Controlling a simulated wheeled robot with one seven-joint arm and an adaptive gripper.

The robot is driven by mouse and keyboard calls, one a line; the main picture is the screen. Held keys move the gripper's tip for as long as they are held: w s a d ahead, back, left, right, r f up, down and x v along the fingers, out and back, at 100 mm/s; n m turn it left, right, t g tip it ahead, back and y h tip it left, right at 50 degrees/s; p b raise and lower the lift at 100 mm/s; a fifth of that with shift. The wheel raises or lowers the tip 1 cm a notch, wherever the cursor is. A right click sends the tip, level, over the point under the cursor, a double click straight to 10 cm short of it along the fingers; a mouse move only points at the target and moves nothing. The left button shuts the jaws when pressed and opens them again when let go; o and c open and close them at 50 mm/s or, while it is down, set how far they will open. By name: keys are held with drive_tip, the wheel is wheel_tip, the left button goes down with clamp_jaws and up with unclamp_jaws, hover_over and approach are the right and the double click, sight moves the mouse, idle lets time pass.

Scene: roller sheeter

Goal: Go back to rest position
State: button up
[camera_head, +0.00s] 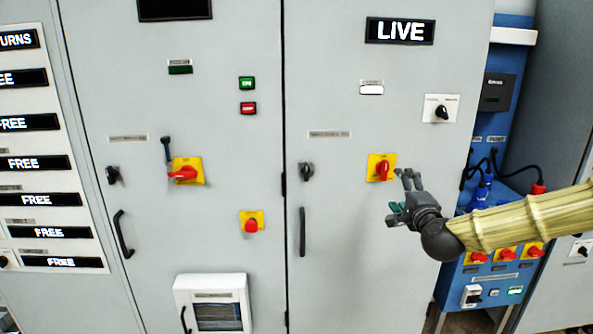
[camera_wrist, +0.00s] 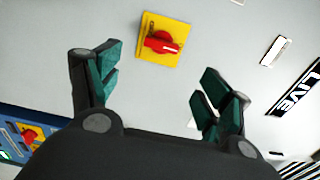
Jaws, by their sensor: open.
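My gripper (camera_head: 402,197) is at the right of the head view, in front of the right cabinet door (camera_head: 352,275). It is open, and nothing shows between its fingers. In the wrist view its two green-padded fingers (camera_wrist: 157,85) are spread wide apart. A red rotary switch on a yellow plate (camera_head: 382,168) is just up and left of the gripper. It also shows in the wrist view (camera_wrist: 160,42), beyond the fingertips and apart from them. My arm, in a ribbed tan sleeve, reaches in from the right edge.
A LIVE sign (camera_head: 400,31) is above on the right door. A black handle (camera_head: 302,232) and a white-framed box (camera_head: 213,303) stick out to the left. A blue unit with cables and red switches (camera_head: 490,270) stands behind my arm. The left door has another red switch (camera_head: 187,172).

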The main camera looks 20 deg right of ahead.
drive_tip(key=s+a+f+n+g+y, duration=0.1)
drive_tip(key=s+a+f+n+g, duration=0.3)
drive_tip(key=f, duration=0.7)
drive_tip(key=s+a+f+n+g+y, duration=0.2)
drive_tip(key=s+a+f+n, duration=0.15)
drive_tip(key=a+f, duration=0.6)
drive_tip(key=s+a+f+n+g+y, duration=0.1)
drive_tip(key=s+a+f+n+g, duration=0.3)
drive_tip(key=f, duration=1)
drive_tip(key=s+a+f+n+g, duration=0.2)
drive_tip(key=s+f, duration=0.4)
drive_tip(key=s, duration=0.4)
drive_tip(key=s+a+f+n+g+p, duration=0.1)
drive_tip(key=s+a+f+n+g, duration=0.2)
drive_tip(key=s+f, duration=0.3)
drive_tip(key=s+a+f+n+g, duration=0.2)
drive_tip(key=s+a+f+n, duration=0.2)
drive_tip(key=s, duration=0.9)
wheel_tip(320, 180, down, 3)
drive_tip(key=shift+s+r+g+p, duration=0.1)
drive_tip(key=shift+s+g+p, duration=0.2)
drive_tip(key=shift+s, duration=0.05)
